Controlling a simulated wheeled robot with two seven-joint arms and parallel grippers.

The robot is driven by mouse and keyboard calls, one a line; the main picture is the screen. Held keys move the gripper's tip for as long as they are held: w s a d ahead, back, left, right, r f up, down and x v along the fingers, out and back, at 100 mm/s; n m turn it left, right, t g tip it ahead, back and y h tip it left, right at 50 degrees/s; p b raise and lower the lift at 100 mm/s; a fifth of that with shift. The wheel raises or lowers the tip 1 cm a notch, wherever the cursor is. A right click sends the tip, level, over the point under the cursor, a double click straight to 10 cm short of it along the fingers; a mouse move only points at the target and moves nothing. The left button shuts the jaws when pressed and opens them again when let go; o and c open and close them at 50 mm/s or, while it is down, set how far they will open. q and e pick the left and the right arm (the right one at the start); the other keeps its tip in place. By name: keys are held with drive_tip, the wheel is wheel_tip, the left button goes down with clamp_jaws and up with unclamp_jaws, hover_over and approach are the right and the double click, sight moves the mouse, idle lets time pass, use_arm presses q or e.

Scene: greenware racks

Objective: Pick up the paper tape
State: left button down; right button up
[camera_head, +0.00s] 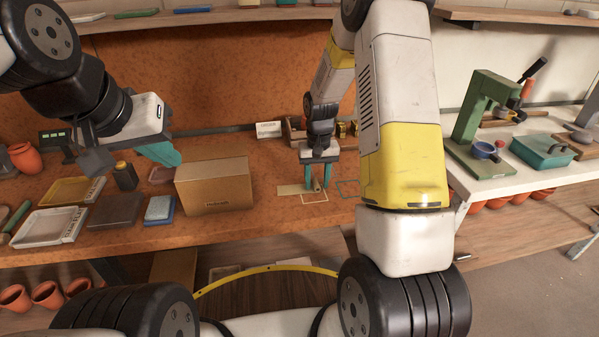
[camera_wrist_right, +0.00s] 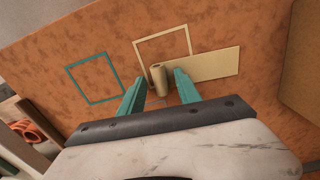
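The paper tape looks like a small beige roll (camera_wrist_right: 158,79) standing on the orange-brown worktop, beside a cream outlined square (camera_wrist_right: 163,45) and a flat beige strip (camera_wrist_right: 210,64). It is small and partly hidden in the head view (camera_head: 317,186). My right gripper (camera_wrist_right: 159,84) is open, with one teal finger on each side of the roll and visible gaps between. The right gripper (camera_head: 316,182) points down at the bench in the head view. My left gripper (camera_head: 160,153) is over the left side of the bench, away from the tape; its finger gap does not show clearly.
A cardboard box (camera_head: 213,187) stands left of the right gripper. A teal outlined square (camera_wrist_right: 95,77) lies on the worktop near the tape. A wooden organizer (camera_head: 295,131) is behind. Trays (camera_head: 48,227) and a blue sponge-like block (camera_head: 159,210) lie at left.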

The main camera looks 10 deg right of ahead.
drive_tip(key=shift+c, duration=0.4)
clamp_jaws()
drive_tip(key=shift+r, duration=0.1)
